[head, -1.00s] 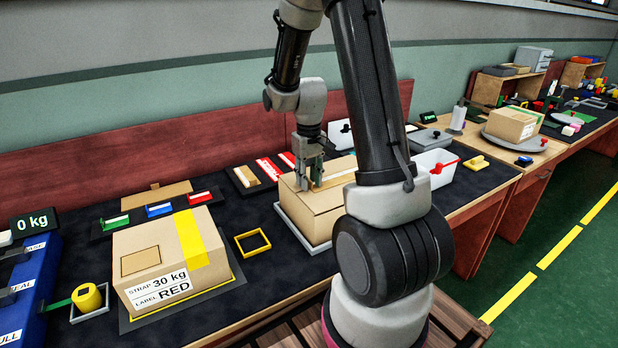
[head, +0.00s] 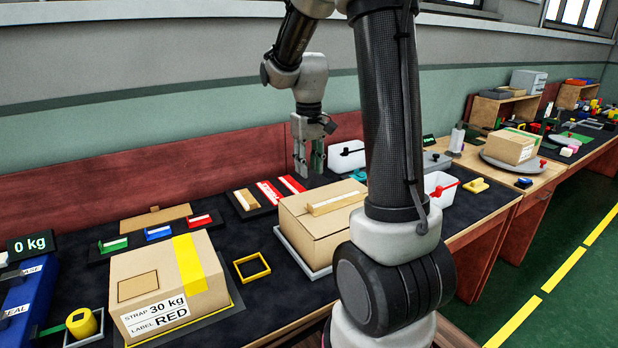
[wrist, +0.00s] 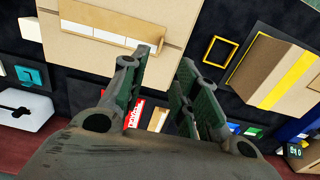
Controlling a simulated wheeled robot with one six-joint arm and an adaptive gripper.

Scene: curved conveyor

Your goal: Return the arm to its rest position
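My gripper (head: 309,168) hangs in the air behind and above the middle cardboard box, fingers pointing down. In the wrist view its fingers (wrist: 165,85) stand apart with nothing between them, so it is open and empty. The middle cardboard box (head: 309,237) sits on a pale scale plate (head: 296,258), with a light wooden strip (head: 337,203) lying on its top. The box also shows in the wrist view (wrist: 90,65). My arm stands in front of the box's right part and hides it.
A box with a yellow strap (head: 170,290), marked 30 kg and RED, stands at left. A yellow square frame (head: 252,268) lies between the boxes. Red, blue and green blocks lie behind. A white bin (head: 440,190) is at right. The air around my gripper looks clear.

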